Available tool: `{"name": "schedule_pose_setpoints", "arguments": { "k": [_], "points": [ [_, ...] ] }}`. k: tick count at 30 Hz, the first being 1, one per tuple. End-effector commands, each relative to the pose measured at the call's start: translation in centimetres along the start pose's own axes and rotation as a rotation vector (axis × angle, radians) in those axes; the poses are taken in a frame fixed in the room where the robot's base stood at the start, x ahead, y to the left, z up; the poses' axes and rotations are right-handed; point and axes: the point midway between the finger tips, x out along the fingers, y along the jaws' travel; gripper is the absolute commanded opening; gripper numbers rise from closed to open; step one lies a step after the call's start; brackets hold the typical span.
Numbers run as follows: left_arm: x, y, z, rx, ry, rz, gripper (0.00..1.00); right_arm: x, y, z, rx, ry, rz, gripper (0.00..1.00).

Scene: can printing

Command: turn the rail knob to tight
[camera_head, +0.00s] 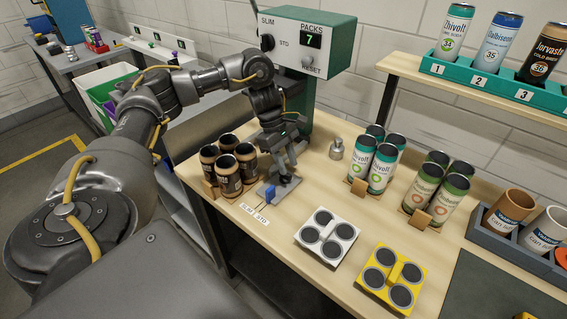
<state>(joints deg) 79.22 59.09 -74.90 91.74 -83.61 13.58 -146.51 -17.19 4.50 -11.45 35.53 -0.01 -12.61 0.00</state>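My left gripper (286,176) reaches down over a small grey plate (268,197) on the wooden bench, below the green-and-white machine (311,35). A small blue piece (270,193) stands on the plate, just left of and in front of the fingertips. A label reading SLIM and STD (254,213) lies in front of the plate. I cannot make out the rail knob for certain; the fingers cover part of this spot. Whether they are open or shut on something is too small to tell. My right gripper is out of view.
Dark cans (229,174) stand close left of the gripper. A metal weight-like piece (336,149) and green-topped cans (383,163) stand right. White (326,236) and yellow (391,278) four-ring carriers lie in front. The machine shows 7 packs.

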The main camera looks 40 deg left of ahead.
Motion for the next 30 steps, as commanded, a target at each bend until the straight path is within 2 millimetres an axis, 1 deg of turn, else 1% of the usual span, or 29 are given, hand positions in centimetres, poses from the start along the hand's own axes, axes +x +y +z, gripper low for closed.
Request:
{"name": "schedule_pose_setpoints", "arguments": {
  "k": [1,7,12,16,18,22,30],
  "points": [
    [-0.7,-0.8,0.8,0.008,0.002,0.002,0.33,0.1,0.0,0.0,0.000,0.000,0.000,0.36],
    [-3.7,-3.5,4.3,0.009,0.002,0.002,0.33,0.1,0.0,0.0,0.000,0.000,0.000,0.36],
    [-4.1,-6.5,6.9,0.008,0.002,-0.002,0.33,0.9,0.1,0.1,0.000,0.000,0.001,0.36],
    [-4.6,-8.4,8.6,0.008,0.001,-0.001,0.33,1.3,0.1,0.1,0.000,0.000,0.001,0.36],
    [-4.8,-9.2,9.3,0.006,0.003,-0.001,0.33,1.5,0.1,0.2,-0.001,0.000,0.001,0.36],
    [-5.1,-10.2,10.3,0.004,0.001,-0.002,0.33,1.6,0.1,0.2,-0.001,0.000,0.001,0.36],
    [-5.3,-10.8,10.9,0.000,0.001,-0.002,0.33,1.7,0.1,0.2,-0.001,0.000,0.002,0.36]
  ]
}}
